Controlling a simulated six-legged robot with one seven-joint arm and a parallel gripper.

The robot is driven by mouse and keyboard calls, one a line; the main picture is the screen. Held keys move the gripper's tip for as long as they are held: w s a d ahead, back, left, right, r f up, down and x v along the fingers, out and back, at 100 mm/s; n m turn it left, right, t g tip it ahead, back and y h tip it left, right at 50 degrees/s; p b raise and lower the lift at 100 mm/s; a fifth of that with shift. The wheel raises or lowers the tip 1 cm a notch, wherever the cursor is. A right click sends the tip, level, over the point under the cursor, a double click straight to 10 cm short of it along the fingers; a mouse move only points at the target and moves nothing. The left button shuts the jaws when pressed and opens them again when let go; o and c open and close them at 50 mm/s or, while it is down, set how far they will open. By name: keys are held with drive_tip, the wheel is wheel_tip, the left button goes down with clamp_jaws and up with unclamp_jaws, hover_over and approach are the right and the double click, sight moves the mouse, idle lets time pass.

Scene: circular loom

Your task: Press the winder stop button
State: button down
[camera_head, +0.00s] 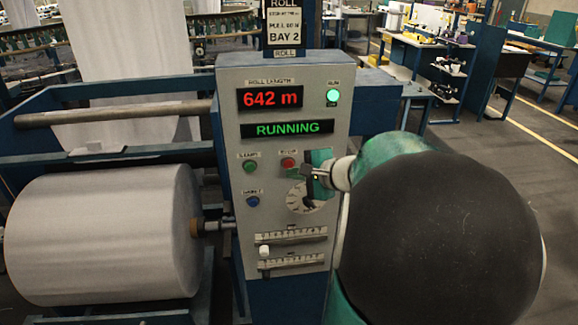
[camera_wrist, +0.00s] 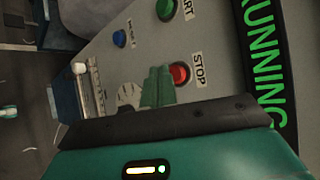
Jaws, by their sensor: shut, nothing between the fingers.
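The red stop button (camera_head: 288,163) is on the grey control panel (camera_head: 232,100), below the display reading RUNNING. It also shows in the wrist view (camera_wrist: 181,72), beside the word STOP, its edge partly behind a fingertip. My gripper (camera_head: 306,170) is just right of the button in the head view. In the wrist view its green fingers (camera_wrist: 158,70) are together with nothing between them, their tips beside the button. I cannot tell whether they touch the button or panel. The run lamp (camera_head: 333,95) is lit green.
A green start button (camera_head: 250,167) and a blue button (camera_head: 253,201) are left of the red one. A white dial (camera_head: 300,198) sits below, partly hidden by my gripper, with sliders (camera_head: 264,251) lower down.

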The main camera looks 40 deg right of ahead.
drive_tip(key=shift+w, duration=0.1)
drive_tip(key=shift+w+d, duration=0.25)
drive_tip(key=shift+w, duration=0.05)
drive_tip(key=shift+w+d, duration=0.25)
drive_tip(key=shift+w, duration=0.1)
idle(1.0)
idle(0.3)
drive_tip(key=shift+s+a, duration=0.5)
drive_tip(key=shift+s, duration=0.2)
drive_tip(key=shift+s+a, duration=0.75)
drive_tip(key=shift+s, duration=0.3)
drive_tip(key=shift+s+a, duration=0.7)
drive_tip(key=shift+s, duration=0.35)
